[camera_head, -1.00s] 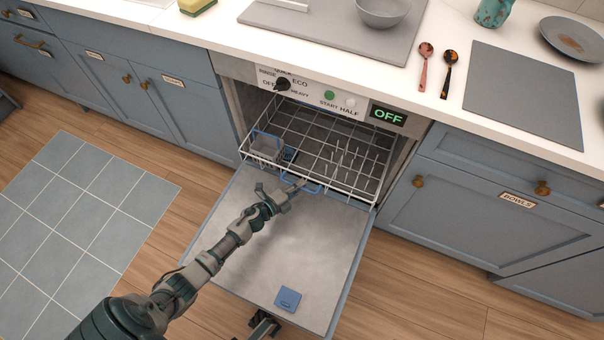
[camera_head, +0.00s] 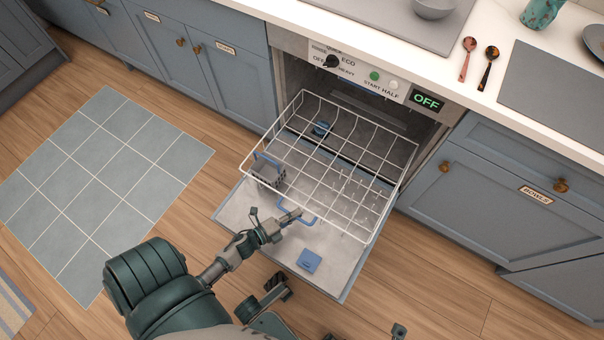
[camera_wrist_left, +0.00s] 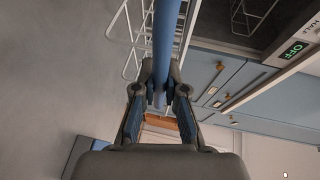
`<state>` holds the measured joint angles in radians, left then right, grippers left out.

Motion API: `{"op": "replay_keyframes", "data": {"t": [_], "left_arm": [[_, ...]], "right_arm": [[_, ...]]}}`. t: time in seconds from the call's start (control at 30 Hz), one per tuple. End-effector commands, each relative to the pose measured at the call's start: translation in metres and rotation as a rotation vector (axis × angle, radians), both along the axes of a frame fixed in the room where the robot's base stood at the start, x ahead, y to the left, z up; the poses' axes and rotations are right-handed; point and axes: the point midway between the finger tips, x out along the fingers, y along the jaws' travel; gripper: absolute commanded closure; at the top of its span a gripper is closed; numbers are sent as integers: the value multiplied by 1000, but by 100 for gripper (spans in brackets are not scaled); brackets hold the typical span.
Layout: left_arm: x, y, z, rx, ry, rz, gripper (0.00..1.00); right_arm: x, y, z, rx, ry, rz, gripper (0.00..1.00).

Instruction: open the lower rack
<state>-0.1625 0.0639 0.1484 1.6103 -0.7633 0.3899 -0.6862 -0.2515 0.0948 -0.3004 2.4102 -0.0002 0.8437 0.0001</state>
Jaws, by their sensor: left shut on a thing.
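The lower rack (camera_head: 330,165) is a white wire basket with a blue bar handle (camera_head: 311,220) at its front. It stands well out of the dishwasher, over the lowered door (camera_head: 340,280). My left gripper (camera_head: 293,217) is at the handle. In the left wrist view its fingers (camera_wrist_left: 159,95) are shut around the blue bar (camera_wrist_left: 165,40), which runs up between them.
A grey cutlery basket (camera_head: 268,172) sits at the rack's left front. The control panel display (camera_head: 427,101) reads OFF. A blue flap (camera_head: 309,260) is on the door. Cabinets flank the machine; a grey tiled mat (camera_head: 105,180) lies on the floor at left.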

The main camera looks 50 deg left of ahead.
Motion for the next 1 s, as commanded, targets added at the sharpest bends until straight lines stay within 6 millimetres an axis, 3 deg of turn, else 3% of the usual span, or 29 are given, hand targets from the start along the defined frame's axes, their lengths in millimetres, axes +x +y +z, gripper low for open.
{"op": "replay_keyframes", "data": {"t": [0.1,0.3,0.73,0.77,0.83,1.0], "left_arm": [[-17,1,-3,5,10,11,100],[-30,-2,-3,6,10,9,100],[-33,-3,-4,6,11,10,100],[-33,-3,-4,6,11,10,82],[-33,-3,-3,5,9,8,64],[-32,-6,-2,4,5,5,63]], "right_arm": [[-2,0,0,-1,2,2,60],[-4,0,-1,1,7,0,60],[-3,-1,0,4,7,-2,60],[-3,-1,0,4,7,-2,60],[-3,-1,0,4,7,-2,60],[-3,-1,0,5,6,-3,60]]}}
